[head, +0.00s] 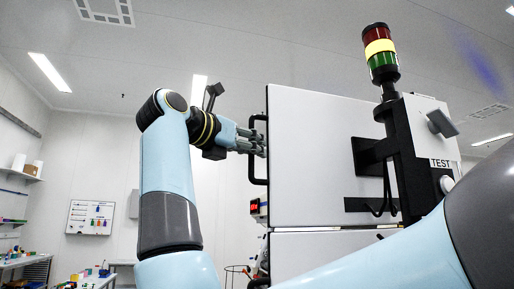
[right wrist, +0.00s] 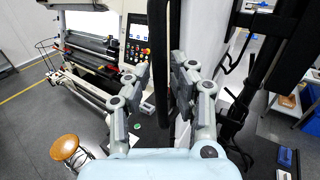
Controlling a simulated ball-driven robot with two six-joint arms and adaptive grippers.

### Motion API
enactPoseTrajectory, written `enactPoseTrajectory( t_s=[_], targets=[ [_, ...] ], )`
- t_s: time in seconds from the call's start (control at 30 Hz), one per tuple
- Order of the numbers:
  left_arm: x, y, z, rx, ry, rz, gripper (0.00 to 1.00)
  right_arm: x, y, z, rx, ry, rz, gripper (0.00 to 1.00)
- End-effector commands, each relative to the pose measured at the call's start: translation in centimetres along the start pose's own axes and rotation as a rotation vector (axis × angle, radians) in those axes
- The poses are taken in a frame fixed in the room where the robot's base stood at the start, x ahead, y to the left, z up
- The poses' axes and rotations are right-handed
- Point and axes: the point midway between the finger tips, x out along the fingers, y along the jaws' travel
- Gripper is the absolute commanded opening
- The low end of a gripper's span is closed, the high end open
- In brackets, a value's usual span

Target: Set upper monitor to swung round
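The upper monitor (head: 310,130) shows as a large plain white panel in the head view. A black bracket (head: 372,152) joins it to a dark post on its right. No screen face shows on this side. A black bar handle (head: 257,178) stands upright at its left edge. My right gripper (head: 262,146) is at that handle. In the right wrist view, the handle (right wrist: 158,60) stands between the fingers of my right gripper (right wrist: 163,78), which look open with some room on both sides. Contact cannot be told. My left gripper is not in view.
A lower white panel (head: 310,250) is just beneath the upper monitor. A red-yellow-green signal tower (head: 380,48) tops the post. The right wrist view shows a machine with rollers (right wrist: 90,60), a control panel (right wrist: 137,38) and a round stool (right wrist: 66,147).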

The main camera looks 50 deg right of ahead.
Motion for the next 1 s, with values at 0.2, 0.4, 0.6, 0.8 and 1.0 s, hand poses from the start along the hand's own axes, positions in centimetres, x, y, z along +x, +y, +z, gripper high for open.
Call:
enactPoseTrajectory(
  t_s=[0.2, 0.4, 0.6, 0.8, 1.0],
  targets=[
    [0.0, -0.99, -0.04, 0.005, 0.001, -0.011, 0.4, 0.01, 0.0, -0.02, 0.0, 0.0, 0.0, 0.23],
    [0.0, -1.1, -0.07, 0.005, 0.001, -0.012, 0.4, 0.0, 0.0, -0.02, 0.0, 0.0, 0.0, 0.0],
    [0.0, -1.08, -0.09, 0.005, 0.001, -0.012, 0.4, 0.0, 0.01, -0.02, -0.001, 0.0, 0.0, 0.0],
    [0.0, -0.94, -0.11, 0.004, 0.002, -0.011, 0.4, -0.01, 0.01, -0.03, -0.001, 0.0, 0.0, 0.0],
    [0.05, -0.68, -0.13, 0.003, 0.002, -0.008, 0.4, 0.05, -0.04, -0.07, -0.001, 0.001, 0.0, 0.0]
  ],
)
